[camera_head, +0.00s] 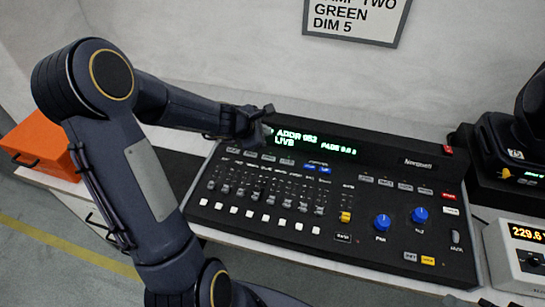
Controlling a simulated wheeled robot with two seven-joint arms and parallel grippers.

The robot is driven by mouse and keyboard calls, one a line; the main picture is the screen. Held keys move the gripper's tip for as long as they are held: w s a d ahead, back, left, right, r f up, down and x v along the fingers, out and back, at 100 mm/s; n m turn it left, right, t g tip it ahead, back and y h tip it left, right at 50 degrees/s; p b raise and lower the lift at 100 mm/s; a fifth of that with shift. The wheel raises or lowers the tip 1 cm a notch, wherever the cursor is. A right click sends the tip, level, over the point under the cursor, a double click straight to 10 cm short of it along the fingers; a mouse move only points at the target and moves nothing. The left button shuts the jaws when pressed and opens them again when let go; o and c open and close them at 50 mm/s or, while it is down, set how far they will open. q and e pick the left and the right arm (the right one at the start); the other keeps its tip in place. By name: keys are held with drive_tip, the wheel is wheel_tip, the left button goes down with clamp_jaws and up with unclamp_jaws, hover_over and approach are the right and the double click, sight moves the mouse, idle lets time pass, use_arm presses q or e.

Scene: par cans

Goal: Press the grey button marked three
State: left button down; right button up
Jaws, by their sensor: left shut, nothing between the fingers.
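A black lighting console (375,172) lies on the white table. A row of small grey buttons (268,157) runs below its display at the upper left; their markings are too small to read, so I cannot tell which one is marked three. My left gripper (262,122) is shut and empty, just above the left end of the display, beyond the row of grey buttons. It hides a little of the console's back left edge, and I cannot tell whether it touches the console. My right gripper is not in view.
The green display (312,142) reads "ADDR 052 LIVE". Faders (262,190) and two blue knobs (382,222) fill the panel. An orange case (40,142) is at the left. A black lamp unit (510,145) and a meter box (518,252) stand at the right, a sign (355,18) on the wall.

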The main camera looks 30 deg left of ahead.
sight(269, 158)
use_arm(q)
drive_tip(key=shift+f, duration=0.1)
wheel_tip(269, 158, down, 8)
drive_tip(key=b, duration=0.8)
drive_tip(key=shift+f+b, duration=0.25)
drive_tip(key=shift+b, duration=0.1)
idle(1.4)
drive_tip(key=shift+f+b, duration=0.45)
drive_tip(key=shift+f+b, duration=0.35)
drive_tip(key=shift+b, duration=0.05)
idle(0.5)
drive_tip(key=shift+r+p, duration=0.7)
drive_tip(key=shift+r, duration=0.05)
